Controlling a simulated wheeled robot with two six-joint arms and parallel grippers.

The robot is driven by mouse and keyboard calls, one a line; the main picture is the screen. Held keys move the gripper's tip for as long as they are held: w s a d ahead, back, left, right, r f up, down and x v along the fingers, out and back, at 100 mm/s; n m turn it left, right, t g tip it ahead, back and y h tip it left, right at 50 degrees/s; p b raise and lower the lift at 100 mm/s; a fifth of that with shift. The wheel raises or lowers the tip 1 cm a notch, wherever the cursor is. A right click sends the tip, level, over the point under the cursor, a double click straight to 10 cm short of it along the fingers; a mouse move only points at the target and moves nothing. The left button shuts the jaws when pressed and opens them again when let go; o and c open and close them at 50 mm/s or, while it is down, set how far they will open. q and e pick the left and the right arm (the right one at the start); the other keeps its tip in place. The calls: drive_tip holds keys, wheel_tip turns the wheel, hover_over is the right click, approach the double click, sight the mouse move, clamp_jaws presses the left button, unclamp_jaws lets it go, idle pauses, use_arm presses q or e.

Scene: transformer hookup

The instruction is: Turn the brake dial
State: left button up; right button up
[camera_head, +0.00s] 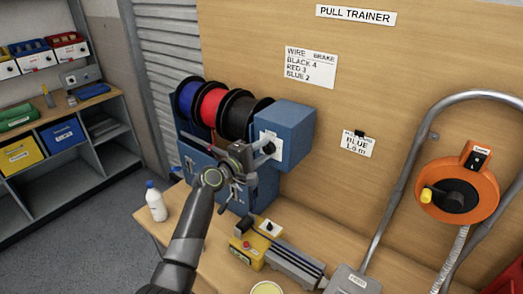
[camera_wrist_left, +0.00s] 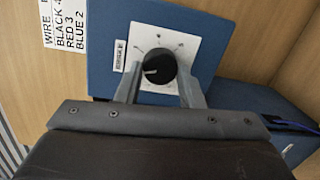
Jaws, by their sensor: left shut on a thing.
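The brake dial (camera_wrist_left: 159,64) is a black round knob on a white plate with scale marks. It is on the blue brake box (camera_head: 286,128) at the right end of the spool rack. In the left wrist view its white pointer line points left and slightly down. My left gripper (camera_head: 267,148) is at the front of the box, and its fingers (camera_wrist_left: 161,80) are shut on the dial, one on each side. In the head view the gripper covers part of the dial. My right gripper is not in view.
Blue, red and black wire spools (camera_head: 211,104) sit left of the box. The wall card (camera_head: 311,67) reads BLACK 4, RED 3, BLUE 2. Another card (camera_head: 358,144) reads BLUE. A white bottle (camera_head: 156,202), a yellow device (camera_head: 255,243) and an orange reel (camera_head: 458,187) stand nearby.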

use_arm(q)
drive_tip(key=shift+f+n, duration=0.1)
drive_tip(key=shift+n, duration=0.5)
drive_tip(key=o, duration=1)
drive_tip(key=b+v, duration=0.3)
drive_tip(key=v, duration=1.4)
drive_tip(key=shift+s+a+f+b, duration=0.1)
drive_tip(key=shift+s+a+b, duration=0.05)
drive_tip(key=shift+a+b, duration=0.15)
